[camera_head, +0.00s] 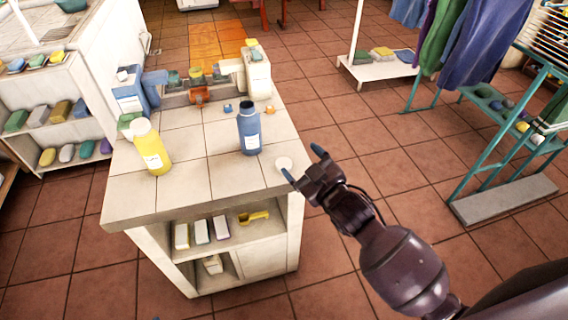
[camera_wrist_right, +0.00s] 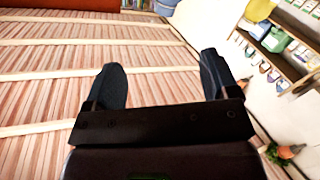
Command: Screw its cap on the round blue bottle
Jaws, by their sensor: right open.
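The round blue bottle (camera_head: 249,130) stands upright on the tiled counter, with a white label and a dark, uncapped-looking neck. A flat white round piece (camera_head: 283,163) lies near the counter's right edge; I cannot tell whether it is the bottle's cap. A small blue piece (camera_head: 228,108) lies behind the bottle, also possibly a cap. My right gripper (camera_head: 303,163) is open and empty at the counter's right edge, right of the white piece and apart from the blue bottle. In the right wrist view its two fingers (camera_wrist_right: 162,78) are spread with nothing between them. My left gripper is not in view.
A yellow bottle (camera_head: 152,148) with a white top stands left on the counter. A small orange piece (camera_head: 270,109) lies behind the blue bottle. Blue-and-white (camera_head: 131,94) and white (camera_head: 258,75) containers stand at the back. The counter's front is mostly clear.

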